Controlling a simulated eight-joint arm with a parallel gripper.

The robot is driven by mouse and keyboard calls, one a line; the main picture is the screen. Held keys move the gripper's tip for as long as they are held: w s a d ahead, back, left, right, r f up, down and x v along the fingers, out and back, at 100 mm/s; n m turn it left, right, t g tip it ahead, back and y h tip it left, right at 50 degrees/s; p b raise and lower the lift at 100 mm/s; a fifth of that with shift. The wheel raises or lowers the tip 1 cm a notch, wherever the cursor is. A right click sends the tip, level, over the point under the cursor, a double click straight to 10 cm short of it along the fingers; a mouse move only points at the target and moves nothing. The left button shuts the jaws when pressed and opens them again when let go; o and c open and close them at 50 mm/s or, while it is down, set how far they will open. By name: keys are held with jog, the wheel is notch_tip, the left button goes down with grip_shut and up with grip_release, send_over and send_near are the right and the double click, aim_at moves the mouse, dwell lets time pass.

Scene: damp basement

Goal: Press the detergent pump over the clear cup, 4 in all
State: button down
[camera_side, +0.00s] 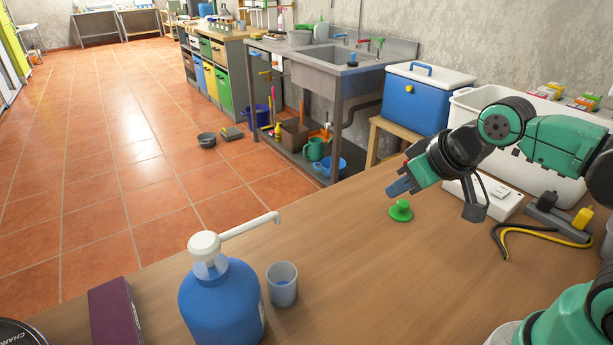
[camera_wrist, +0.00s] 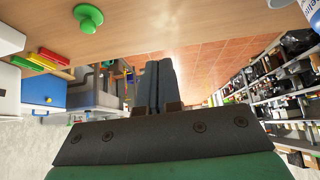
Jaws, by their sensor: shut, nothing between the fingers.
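The blue detergent bottle (camera_side: 222,305) stands upright on the table, with a white pump head (camera_side: 205,246) and a long spout reaching right. The clear cup (camera_side: 283,285) stands beside the bottle, its mouth below the spout tip. A bluish tint shows low in the cup; I cannot tell how much liquid it holds. My gripper (camera_side: 400,187) is well to the right of the bottle, raised above the table and apart from the pump. In the wrist view my gripper's fingers (camera_wrist: 160,82) are together and empty. Part of the bottle (camera_wrist: 297,16) shows at that view's right edge.
A green knobbed piece (camera_side: 400,211) lies on the table near my gripper. A dark purple box (camera_side: 115,312) stands left of the bottle. A white box (camera_side: 483,196), cables and a dark-yellow tool lie right. The table (camera_side: 345,265) between cup and arm is clear.

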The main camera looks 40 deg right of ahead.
jog(key=w+a+r+n+g+y, duration=0.2)
jog(key=a+r+n+g+y, duration=0.1)
jog(key=a+r+n, duration=0.4)
jog(key=w+a+r+n+g+y, duration=0.2)
jog(key=a+r+n+g+y, duration=0.2)
jog(key=a+r+n+y, duration=0.2)
jog(key=a+r+n, duration=0.2)
jog(key=a+n, duration=0.2)
jog(key=n, duration=0.1)
jog(key=shift+a+r, duration=0.25)
jog(key=shift+a, duration=0.1)
jog(key=shift+w+f, duration=0.1)
send_over(193, 245)
jog(key=d, duration=0.2)
notch_tip(193, 245, down, 7)
jog(key=shift+d+f, duration=0.1)
jog(key=shift+f, duration=0.1)
notch_tip(193, 245, down, 2)
jog(key=shift+d+f, duration=0.15)
jog(key=shift+f, duration=0.65)
